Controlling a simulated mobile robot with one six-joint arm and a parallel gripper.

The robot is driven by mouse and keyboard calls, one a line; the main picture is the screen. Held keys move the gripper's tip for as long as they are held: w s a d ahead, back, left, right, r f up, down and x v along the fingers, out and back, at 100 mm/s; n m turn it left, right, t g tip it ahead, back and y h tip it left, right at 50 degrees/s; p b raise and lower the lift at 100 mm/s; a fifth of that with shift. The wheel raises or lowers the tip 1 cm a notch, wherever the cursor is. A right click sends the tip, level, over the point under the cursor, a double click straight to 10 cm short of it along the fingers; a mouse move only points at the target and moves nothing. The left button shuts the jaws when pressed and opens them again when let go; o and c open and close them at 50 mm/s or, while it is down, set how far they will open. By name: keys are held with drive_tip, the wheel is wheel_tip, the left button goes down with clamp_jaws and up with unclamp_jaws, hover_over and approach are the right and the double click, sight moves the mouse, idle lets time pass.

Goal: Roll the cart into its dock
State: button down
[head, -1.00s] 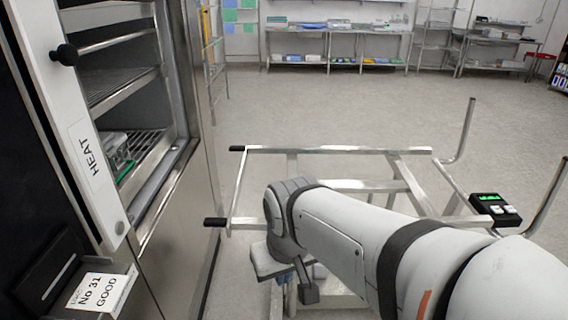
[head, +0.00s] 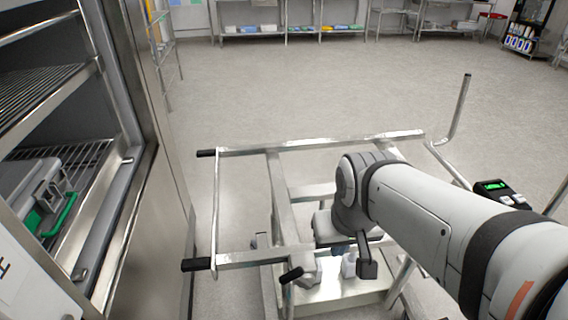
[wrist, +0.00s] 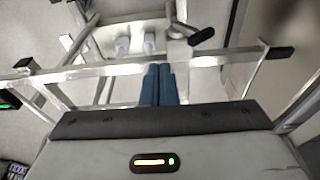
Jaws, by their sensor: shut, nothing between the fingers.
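The cart (head: 320,142) is a bare metal frame on the floor in front of me, its two black-tipped prongs pointing left toward the washer in the head view. A lower shelf and crossbars show beneath its top rails. The wrist view shows one of its rails (wrist: 207,61) crossing ahead of the fingers. My gripper (wrist: 158,68) is shut, its blue fingers together and empty, pointing at that rail; I cannot tell whether they touch it. In the head view my arm hides much of the cart's right part. I cannot make out which part is the dock.
The open washer (head: 150,180) stands at the left, with wire racks and a grey case with a green handle (head: 62,212) inside. A small box with a green display (head: 493,187) sits at the cart's right end. Open floor (head: 300,90) lies beyond, with benches at the back.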

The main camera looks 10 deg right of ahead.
drive_tip(key=w+d+f+m+g+y+b, duration=0.25)
drive_tip(key=w+m, duration=0.25)
drive_tip(key=w, duration=0.4)
drive_tip(key=w+d+f+m+g+y+b, duration=0.15)
drive_tip(key=w+f+m, duration=0.3)
drive_tip(key=w, duration=0.45)
drive_tip(key=w+d+f+m+t+y+b, duration=0.1)
drive_tip(key=w+d+f+m+y, duration=0.1)
drive_tip(key=w+d+f+m, duration=0.3)
drive_tip(key=w+d+f+m+y+b, duration=0.1)
drive_tip(key=w+d+f+m+y, duration=0.15)
drive_tip(key=w+f, duration=0.4)
drive_tip(key=a+f, duration=0.7)
drive_tip(key=a, duration=0.5)
drive_tip(key=shift+w+m, duration=0.2)
drive_tip(key=shift+m, duration=0.1)
drive_tip(key=shift+y, duration=0.25)
